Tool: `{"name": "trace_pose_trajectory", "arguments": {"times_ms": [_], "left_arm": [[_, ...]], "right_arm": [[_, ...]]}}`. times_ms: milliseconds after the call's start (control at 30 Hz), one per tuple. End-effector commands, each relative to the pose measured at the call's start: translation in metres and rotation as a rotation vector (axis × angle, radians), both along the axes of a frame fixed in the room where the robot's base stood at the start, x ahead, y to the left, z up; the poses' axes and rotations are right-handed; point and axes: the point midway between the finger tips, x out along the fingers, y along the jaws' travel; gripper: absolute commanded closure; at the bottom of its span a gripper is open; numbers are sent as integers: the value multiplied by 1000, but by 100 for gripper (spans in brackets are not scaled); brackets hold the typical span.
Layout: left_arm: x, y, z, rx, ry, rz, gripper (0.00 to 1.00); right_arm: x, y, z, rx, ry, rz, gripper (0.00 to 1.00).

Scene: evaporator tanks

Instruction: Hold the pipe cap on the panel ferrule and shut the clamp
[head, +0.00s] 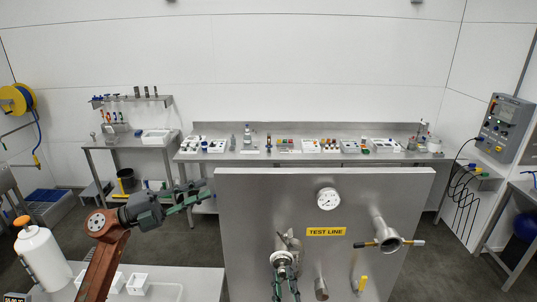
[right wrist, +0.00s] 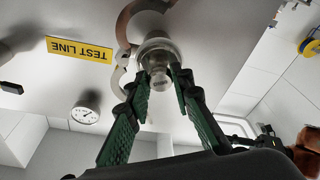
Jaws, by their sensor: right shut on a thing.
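The steel panel (head: 245,210) stands in front of me with a yellow TEST LINE label (head: 326,231). My right gripper (head: 284,284) comes up from below at the panel's left part. In the right wrist view its green fingers (right wrist: 162,82) are shut on the steel pipe cap (right wrist: 160,61). The cap is at the panel ferrule; the exact seating face is hidden. The steel clamp (right wrist: 124,62) hangs open around the joint, its curved halves spread; it also shows in the head view (head: 289,239). My left gripper (head: 206,189) is open and empty, left of the panel.
A round gauge (head: 327,199) sits above the label. A steel outlet with a crossbar (head: 388,240) and a yellow-handled valve (head: 361,284) stick out on the right. A white bottle (head: 42,257) and white trays (head: 138,284) stand on the near left bench.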

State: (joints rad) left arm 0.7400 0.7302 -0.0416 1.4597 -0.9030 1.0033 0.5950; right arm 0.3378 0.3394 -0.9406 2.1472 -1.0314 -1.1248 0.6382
Motion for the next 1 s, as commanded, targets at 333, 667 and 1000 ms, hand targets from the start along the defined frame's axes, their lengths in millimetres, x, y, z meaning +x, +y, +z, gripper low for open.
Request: {"name": "trace_pose_trajectory", "arguments": {"times_ms": [333, 667, 1000], "left_arm": [[-64, -149, -11, 534, -26, -171, 80], [-83, -189, -45, 1078, -30, 3, 80], [-74, -181, -47, 1254, -30, 176, 80]], "right_arm": [[0, 0, 1, 0, -1, 0, 100], [0, 0, 1, 0, -1, 0, 100], [0, 0, 1, 0, -1, 0, 100]]}}
